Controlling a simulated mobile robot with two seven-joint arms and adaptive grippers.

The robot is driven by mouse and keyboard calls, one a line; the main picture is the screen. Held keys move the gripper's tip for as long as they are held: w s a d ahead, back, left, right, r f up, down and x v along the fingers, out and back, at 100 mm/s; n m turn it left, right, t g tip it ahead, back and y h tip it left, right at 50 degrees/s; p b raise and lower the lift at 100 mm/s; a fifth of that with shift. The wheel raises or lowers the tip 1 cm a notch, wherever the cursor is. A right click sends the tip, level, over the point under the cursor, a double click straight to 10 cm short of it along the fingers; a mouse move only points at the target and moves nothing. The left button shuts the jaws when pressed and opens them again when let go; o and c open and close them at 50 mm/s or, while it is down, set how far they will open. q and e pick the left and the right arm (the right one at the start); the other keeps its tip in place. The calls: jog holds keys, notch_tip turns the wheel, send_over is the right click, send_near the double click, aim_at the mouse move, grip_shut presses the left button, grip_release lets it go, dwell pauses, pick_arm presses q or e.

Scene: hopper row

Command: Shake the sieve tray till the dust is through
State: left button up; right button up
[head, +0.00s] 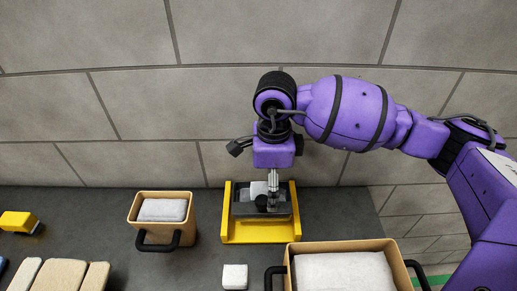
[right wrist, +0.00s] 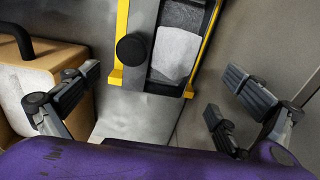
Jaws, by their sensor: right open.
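The sieve tray (head: 289,207) is dark grey and sits inside a yellow stand (head: 258,231) at the back middle of the bench. A round black knob (right wrist: 131,49) is on its near end. A pale block or lump (right wrist: 177,52) lies in the tray; I cannot make out dust. My right gripper (head: 272,190) hangs over the tray, pointing down, and partly hides it. In the right wrist view its fingers (right wrist: 160,100) are spread wide and empty, with the knob and tray between and beyond them. My left gripper is not in view.
A tan bin (head: 191,226) with a black handle and whitish contents stands left of the stand. A larger one (head: 336,246) is at front right. A white block (head: 235,276) lies between them. A yellow block (head: 18,222) and tan blocks (head: 62,275) are left. A wall (head: 120,100) rises behind.

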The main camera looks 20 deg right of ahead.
aim_at(254, 193)
notch_tip(254, 193, down, 5)
jog(key=shift+s+f, duration=0.1)
jog(key=shift+s, duration=0.05)
jog(key=shift+f, duration=0.45)
jog(key=c, duration=1.4)
jog(key=o, duration=0.7)
jog(key=c, duration=0.8)
jog(key=shift+w+a, duration=0.2)
jog(key=shift+a, duration=0.5)
jog(key=shift+w+a, duration=0.25)
jog(key=shift+a, duration=0.4)
jog(key=shift+w+a, duration=0.2)
jog(key=shift+a, duration=0.5)
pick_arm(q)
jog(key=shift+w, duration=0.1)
pick_arm(e)
jog(key=shift+d, duration=0.1)
